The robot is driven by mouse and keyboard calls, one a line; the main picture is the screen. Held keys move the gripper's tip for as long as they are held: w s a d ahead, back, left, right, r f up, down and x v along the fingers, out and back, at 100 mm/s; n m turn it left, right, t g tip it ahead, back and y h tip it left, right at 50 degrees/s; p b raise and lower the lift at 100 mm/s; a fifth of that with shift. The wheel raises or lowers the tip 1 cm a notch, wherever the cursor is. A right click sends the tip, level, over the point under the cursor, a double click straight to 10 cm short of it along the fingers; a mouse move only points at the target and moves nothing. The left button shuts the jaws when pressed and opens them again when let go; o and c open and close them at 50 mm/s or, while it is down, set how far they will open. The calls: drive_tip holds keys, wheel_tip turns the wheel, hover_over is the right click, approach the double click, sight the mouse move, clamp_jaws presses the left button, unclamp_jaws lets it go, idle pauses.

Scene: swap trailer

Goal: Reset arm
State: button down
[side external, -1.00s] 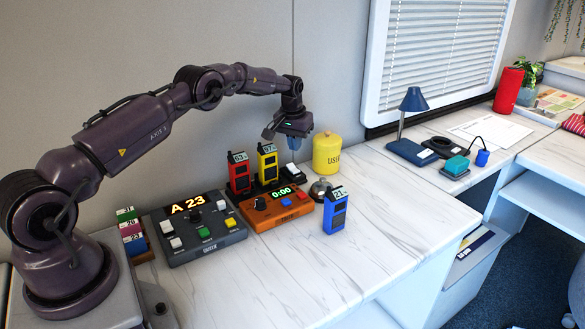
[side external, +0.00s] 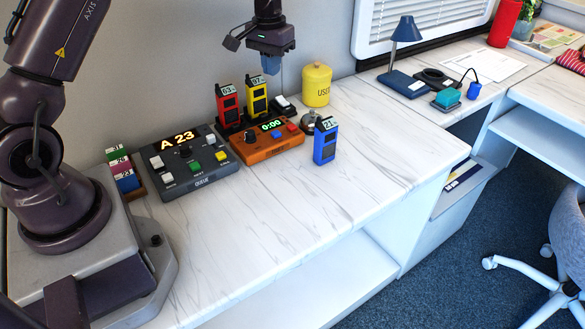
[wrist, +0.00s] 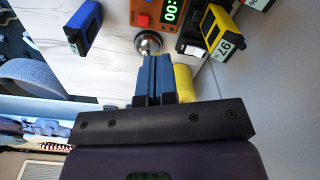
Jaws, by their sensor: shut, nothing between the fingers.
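My gripper (side external: 271,66) hangs fingers-down above the back of the marble counter, near the wall. Its blue fingers are together and empty, and they also show in the wrist view (wrist: 154,75). It is clear of everything below it. A blue handset marked 21 (side external: 325,141) stands upright on the counter. A yellow canister (side external: 316,86) is behind and to the right.
A dark queue console (side external: 187,160) showing A 23 sits left, beside a rack of coloured tags (side external: 123,170). A metal bell (side external: 311,122) is near the blue handset. A blue lamp (side external: 405,45) stands at the right. The counter's front is bare.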

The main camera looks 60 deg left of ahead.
drive_tip(key=s+d+r+m+t, duration=0.1)
drive_tip(key=s+d+r, duration=0.4)
drive_tip(key=s, duration=0.3)
drive_tip(key=s+d+r+m+t, duration=0.2)
drive_tip(key=s+d+r, duration=0.3)
drive_tip(key=s, duration=0.4)
drive_tip(key=s+d+r+m+t, duration=0.1)
drive_tip(key=s+d+r+t, duration=0.1)
drive_tip(key=s+d+r, duration=0.3)
drive_tip(key=shift+s+d+r, duration=0.35)
drive_tip(key=shift+s+d, duration=0.65)
drive_tip(key=shift+s, duration=1.15)
